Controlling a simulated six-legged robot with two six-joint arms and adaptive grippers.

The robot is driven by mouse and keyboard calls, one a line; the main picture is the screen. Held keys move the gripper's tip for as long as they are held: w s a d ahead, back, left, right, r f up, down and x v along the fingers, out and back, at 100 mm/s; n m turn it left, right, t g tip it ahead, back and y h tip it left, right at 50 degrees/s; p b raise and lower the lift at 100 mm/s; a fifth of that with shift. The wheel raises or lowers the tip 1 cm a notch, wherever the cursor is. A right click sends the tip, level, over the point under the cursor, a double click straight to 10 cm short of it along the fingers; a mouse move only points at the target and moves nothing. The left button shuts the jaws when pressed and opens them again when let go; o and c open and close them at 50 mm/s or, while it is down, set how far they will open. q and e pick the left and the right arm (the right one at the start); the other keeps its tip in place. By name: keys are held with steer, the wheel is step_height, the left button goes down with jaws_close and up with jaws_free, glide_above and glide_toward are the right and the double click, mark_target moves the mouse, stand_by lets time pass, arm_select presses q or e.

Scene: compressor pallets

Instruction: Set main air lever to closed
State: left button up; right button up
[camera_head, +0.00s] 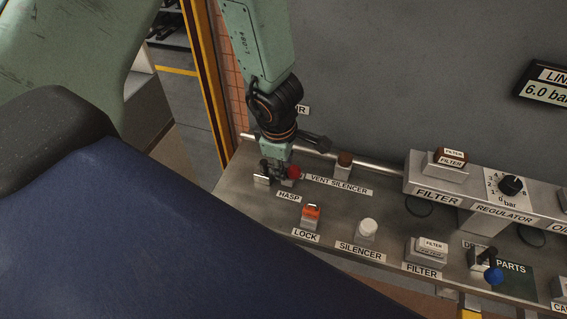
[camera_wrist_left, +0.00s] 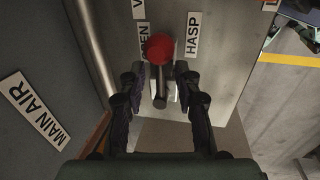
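The main air lever is a dark shaft with a red ball knob (camera_wrist_left: 160,48), which points toward the OPEN label (camera_wrist_left: 143,41), partly hidden by the knob. The red knob also shows in the head view (camera_head: 294,172), just right of my left gripper (camera_head: 274,168). In the left wrist view my left gripper (camera_wrist_left: 163,92) is open, with one finger on each side of the lever's shaft. Gaps show between the fingers and the shaft. The MAIN AIR label (camera_wrist_left: 36,110) is on the wall at the left. My right gripper is not in view.
A small metal hasp (camera_head: 263,180) stands close to the gripper. An orange lock (camera_head: 311,213), a white silencer (camera_head: 367,230) and filter parts (camera_head: 427,249) sit on the shelf. A metal pipe (camera_head: 325,154) runs behind.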

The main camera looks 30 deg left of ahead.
arm_select(q)
steer(key=shift+a, duration=0.2)
steer(key=c, duration=0.4)
steer(key=shift+d, duration=0.1)
jaws_close()
